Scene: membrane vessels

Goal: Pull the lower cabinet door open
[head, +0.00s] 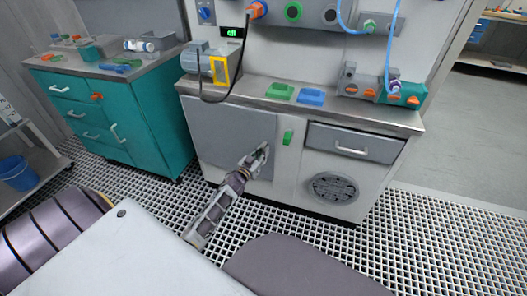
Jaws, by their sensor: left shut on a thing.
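The lower cabinet door is a flat grey panel (225,130) on the left half of the white cabinet (300,165). It looks closed or nearly so; I cannot tell if there is a small gap. My left gripper (260,157) is at the right part of this door, low down, and is shut on what appears to be the door's handle. The fingers hide most of the handle. My right gripper is not in view.
A green latch-like piece (288,137) sits right of the door. A grey drawer (352,145) and a round vent (334,187) are further right. A teal cabinet (150,125) stands to the left. The grated floor (300,225) before the door is clear except for my arm.

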